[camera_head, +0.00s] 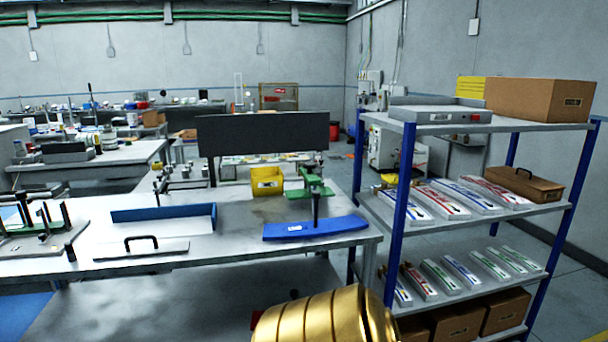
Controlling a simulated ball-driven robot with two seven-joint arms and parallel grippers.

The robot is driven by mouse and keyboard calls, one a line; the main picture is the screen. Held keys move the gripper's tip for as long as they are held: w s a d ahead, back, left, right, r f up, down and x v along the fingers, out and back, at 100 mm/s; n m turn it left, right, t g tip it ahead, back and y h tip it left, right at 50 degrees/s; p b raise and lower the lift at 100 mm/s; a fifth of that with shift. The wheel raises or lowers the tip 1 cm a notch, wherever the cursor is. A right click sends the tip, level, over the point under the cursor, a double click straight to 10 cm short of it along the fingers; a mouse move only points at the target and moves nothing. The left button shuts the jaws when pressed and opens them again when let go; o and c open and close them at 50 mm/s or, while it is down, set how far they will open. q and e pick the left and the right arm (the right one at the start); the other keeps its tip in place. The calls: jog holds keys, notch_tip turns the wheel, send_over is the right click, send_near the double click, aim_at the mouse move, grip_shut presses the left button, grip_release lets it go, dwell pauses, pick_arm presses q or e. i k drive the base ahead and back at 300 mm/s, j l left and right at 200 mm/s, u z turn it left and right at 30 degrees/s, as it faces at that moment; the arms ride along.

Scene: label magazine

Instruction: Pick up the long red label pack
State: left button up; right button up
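Long white label packs with coloured markings lie slanted side by side on the middle shelf of the rack at the right. One long red label pack (440,201) lies towards the left of that row, and another red-marked pack (496,192) lies at its right end. A long blue pack (466,196) lies between them. A shorter red-marked pack (418,283) lies on the lower shelf among blue and green ones. Neither of my grippers is in view, so their state does not show.
The rack (574,208) has blue posts and grey shelves. A brown case (525,185) stands right of the long packs; a cardboard box (540,98) and grey tray (440,113) are on top. Left of the rack, a workbench (240,240) holds a blue curved piece (316,229) and yellow bin (267,182).

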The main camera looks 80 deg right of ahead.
aim_at(507, 199)
jog(key=l+z, duration=0.15)
jog(key=z, duration=0.35)
jog(key=k+l+z, duration=0.1)
jog(key=z, duration=0.35)
jog(key=l+z, duration=0.3)
jog(key=z, duration=0.2)
jog(key=l+z, duration=0.15)
jog(key=z, duration=0.35)
jog(key=l+z, duration=0.2)
jog(key=z, duration=0.3)
jog(key=i+l+z, duration=0.45)
jog(key=l, duration=0.15)
jog(key=i+l+z, duration=0.45)
